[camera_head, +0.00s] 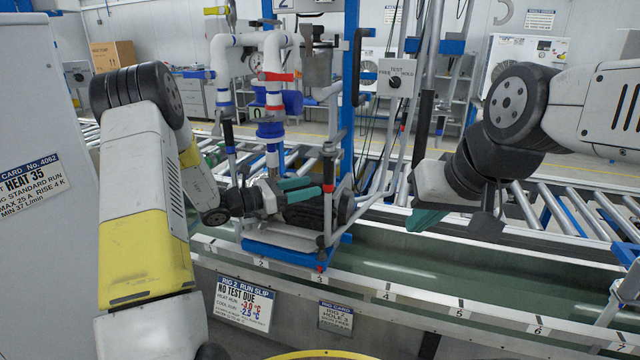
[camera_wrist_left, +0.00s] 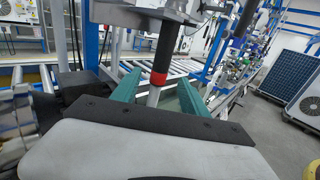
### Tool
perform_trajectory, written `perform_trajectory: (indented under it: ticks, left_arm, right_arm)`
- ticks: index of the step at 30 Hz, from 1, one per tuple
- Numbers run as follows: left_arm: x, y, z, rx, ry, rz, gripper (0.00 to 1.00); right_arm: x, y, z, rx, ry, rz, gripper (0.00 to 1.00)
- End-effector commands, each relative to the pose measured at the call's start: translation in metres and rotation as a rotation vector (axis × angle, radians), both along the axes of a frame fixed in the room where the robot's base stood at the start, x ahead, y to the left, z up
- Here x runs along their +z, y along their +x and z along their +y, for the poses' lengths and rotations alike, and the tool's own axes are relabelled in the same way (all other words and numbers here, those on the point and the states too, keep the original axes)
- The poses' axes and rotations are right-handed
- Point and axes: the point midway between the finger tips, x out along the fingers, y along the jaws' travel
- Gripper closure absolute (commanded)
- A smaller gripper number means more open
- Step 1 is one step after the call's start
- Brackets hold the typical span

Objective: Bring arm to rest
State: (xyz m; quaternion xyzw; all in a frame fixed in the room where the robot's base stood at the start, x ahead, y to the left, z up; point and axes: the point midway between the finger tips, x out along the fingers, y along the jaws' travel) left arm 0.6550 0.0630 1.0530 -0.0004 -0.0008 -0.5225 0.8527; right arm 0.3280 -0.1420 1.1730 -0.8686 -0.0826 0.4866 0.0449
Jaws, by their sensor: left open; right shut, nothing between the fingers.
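My left gripper (camera_head: 312,188) reaches in from the left at the front of the rig on the conveyor. In the left wrist view its teal fingers (camera_wrist_left: 158,88) are apart. An upright rod with a red band and black grip (camera_wrist_left: 160,65) shows in the gap between them. In the head view the rod (camera_head: 328,215) stands just at the fingertips; I cannot tell whether they touch it. My right gripper (camera_head: 428,219) hangs at the right above the green conveyor bed, shut and empty, apart from the rig.
The blue-framed rig (camera_head: 290,255) carries white pipes (camera_head: 222,75) and a dark pump body. A FREE/HOLD switch box (camera_head: 396,78) is above, between my arms. A grey cabinet (camera_head: 40,250) stands at the left. The conveyor bed (camera_head: 480,270) right of the rig is clear.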

Motion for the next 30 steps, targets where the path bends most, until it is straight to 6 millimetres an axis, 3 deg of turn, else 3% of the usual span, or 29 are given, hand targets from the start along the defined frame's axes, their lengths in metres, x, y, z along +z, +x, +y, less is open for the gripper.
perform_trajectory:
  ticks: [10, 14, 17, 22, 26, 30]
  left_arm:
    - [0.002, -0.005, 0.006, -0.004, 0.003, -0.004, 0.48]
    - [0.018, -0.02, -0.005, -0.061, 0.063, -0.047, 0.48]
    - [0.041, -0.052, -0.021, -0.165, 0.184, -0.131, 0.48]
    - [0.074, -0.13, -0.041, -0.388, 0.474, -0.34, 0.48]
    - [0.086, -0.186, -0.039, -0.544, 0.708, -0.518, 0.48]
    - [0.093, -0.238, -0.023, -0.693, 0.969, -0.723, 0.48]
  right_arm:
    - [0.0, 0.0, 0.0, 0.0, 0.0, 0.0, 1.0]
    - [0.0, 0.0, 0.0, 0.0, 0.0, 0.0, 1.0]
    - [0.0, 0.0, 0.0, 0.0, 0.0, 0.0, 1.0]
    - [0.0, 0.0, 0.0, 0.0, 0.0, 0.0, 1.0]
    - [0.0, 0.0, 0.0, 0.0, 0.0, 0.0, 1.0]
    - [0.0, 0.0, 0.0, 0.0, 0.0, 0.0, 1.0]
